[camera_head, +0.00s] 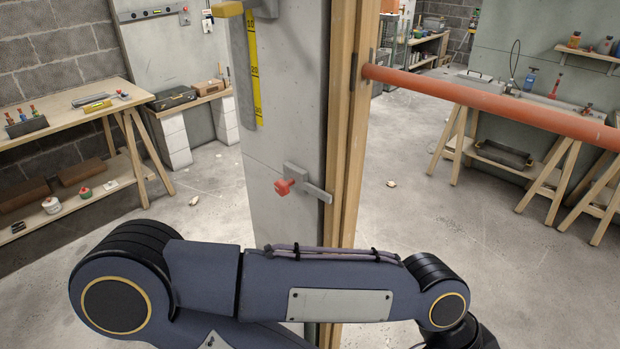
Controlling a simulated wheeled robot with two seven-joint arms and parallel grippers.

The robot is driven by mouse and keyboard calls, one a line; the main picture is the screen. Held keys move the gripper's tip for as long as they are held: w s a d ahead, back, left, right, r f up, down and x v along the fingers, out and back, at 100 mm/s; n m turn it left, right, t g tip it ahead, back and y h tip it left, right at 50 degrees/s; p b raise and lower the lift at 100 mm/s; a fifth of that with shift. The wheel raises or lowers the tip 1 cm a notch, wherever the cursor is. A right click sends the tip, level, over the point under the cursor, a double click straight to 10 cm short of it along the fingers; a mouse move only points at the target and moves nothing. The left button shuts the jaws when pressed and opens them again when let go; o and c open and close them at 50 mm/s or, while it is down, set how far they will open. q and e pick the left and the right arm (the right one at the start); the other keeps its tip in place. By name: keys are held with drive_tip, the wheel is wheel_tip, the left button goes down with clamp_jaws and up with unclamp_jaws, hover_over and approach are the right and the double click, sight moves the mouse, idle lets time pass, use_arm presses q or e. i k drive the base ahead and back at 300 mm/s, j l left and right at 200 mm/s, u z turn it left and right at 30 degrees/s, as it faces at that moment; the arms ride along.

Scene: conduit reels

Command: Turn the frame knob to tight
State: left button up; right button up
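The knob (284,187) is red and sits on a grey metal bracket (312,191) that reaches across to the wooden door frame (346,140). It stands out from the grey wall panel (275,130) about halfway up the view. Whether it is loose or tight cannot be seen. My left arm crosses the bottom of the view below the knob, apart from it. Its far end bends down out of the picture at the lower right, so neither of my grippers shows.
A red pipe (480,98) runs from the frame to the right edge. A yellow measuring strip (254,65) is on the panel's upper part. A workbench (75,113) stands left, another table (520,107) on trestles right. The concrete floor between has free room.

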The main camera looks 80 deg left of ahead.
sight(282, 187)
drive_tip(key=u, duration=2.95)
drive_tip(key=i+j+z, duration=0.15)
drive_tip(key=j, duration=0.15)
drive_tip(key=i+j+z, duration=0.15)
drive_tip(key=j, duration=0.15)
drive_tip(key=i+j+z, duration=0.15)
drive_tip(key=j, duration=0.15)
